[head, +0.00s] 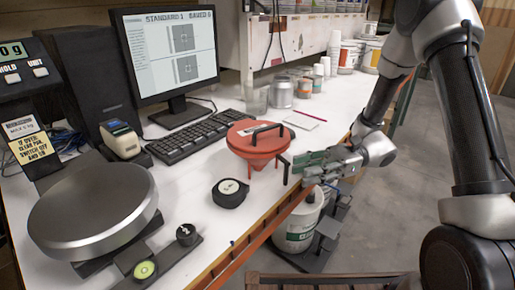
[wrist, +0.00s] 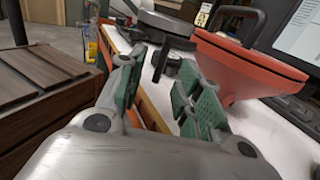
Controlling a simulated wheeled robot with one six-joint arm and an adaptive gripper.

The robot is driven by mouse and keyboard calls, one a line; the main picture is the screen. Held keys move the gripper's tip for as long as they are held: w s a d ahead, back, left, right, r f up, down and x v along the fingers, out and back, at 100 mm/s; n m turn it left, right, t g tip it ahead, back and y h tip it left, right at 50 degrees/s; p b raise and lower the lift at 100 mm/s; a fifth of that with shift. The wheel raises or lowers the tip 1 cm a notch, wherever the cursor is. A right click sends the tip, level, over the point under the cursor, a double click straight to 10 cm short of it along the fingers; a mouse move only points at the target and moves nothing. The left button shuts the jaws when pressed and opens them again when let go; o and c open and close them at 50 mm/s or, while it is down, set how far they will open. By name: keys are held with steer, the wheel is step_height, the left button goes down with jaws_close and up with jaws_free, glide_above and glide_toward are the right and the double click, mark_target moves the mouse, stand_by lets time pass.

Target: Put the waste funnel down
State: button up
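The waste funnel (head: 258,146) is red, with a lid, a black top handle and a black side handle (head: 284,168). It stands upright on the white counter in front of the keyboard. In the wrist view the funnel (wrist: 245,62) is at the upper right, beside my right finger. My gripper (head: 300,161) is just right of the funnel at the counter's front edge. In the wrist view my gripper (wrist: 155,85) has its green-padded fingers apart. A black upright bar, seemingly the side handle (wrist: 163,60), shows between and beyond the fingertips; contact cannot be told.
A round scale (head: 95,205) is at the left, the keyboard (head: 193,135) behind. Cans (head: 281,94) and cups stand farther back. A white bucket (head: 300,225) is below the counter edge.

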mark_target(285, 184)
steer(key=x, duration=0.6)
steer(key=shift+w+f, duration=0.1)
jaws_close()
